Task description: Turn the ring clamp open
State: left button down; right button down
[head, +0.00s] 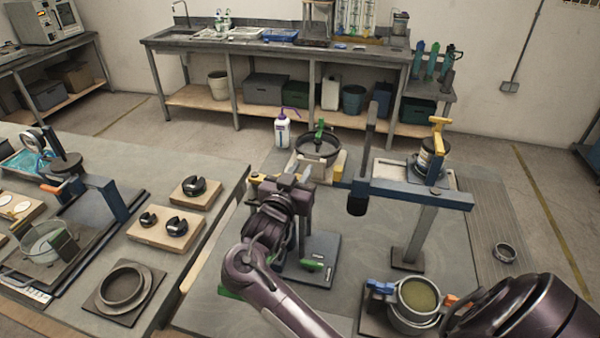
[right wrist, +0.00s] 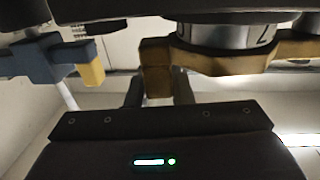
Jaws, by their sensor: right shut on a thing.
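The ring clamp (head: 318,150) stands in the middle of the head view, a dark round pan-like ring with a green lever on top and yellow blocks at its sides. My right gripper (head: 300,173) reaches it from the front and partly hides its near side. In the right wrist view, my right gripper (right wrist: 160,92) is shut on a tan lever (right wrist: 156,68). This lever adjoins a silver band (right wrist: 225,34) with a number on it. The exact angle of the lever is hard to tell. My left gripper is not in view.
A ringed pot (head: 416,294) is at the front right. A white bottle (head: 282,131) stands behind. A side table (head: 135,205) with rings and trays is at left.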

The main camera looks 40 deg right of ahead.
jog(key=shift+w+d+f+n+t+y, duration=0.1)
jog(key=shift+w+d+n+t+y, duration=0.05)
jog(key=shift+d+n+t+y, duration=0.3)
jog(key=shift+w+d+n+t+y, duration=0.5)
jog(key=shift+w+n+t+y, duration=0.2)
jog(key=shift+t, duration=0.35)
jog(key=shift+w+d+n+t+y+b, duration=0.35)
jog(key=shift+w+n+t+y+b, duration=0.35)
jog(key=shift+y, duration=0.25)
jog(key=shift+w+d+n+t+y, duration=0.1)
jog(key=shift+w+n+t+y, duration=0.2)
jog(key=shift+n+y, duration=0.2)
jog(key=c, duration=1.5)
grip_release()
jog(key=shift+c, duration=0.2)
jog(key=shift+o, duration=1.3)
jog(key=shift+w, duration=0.15)
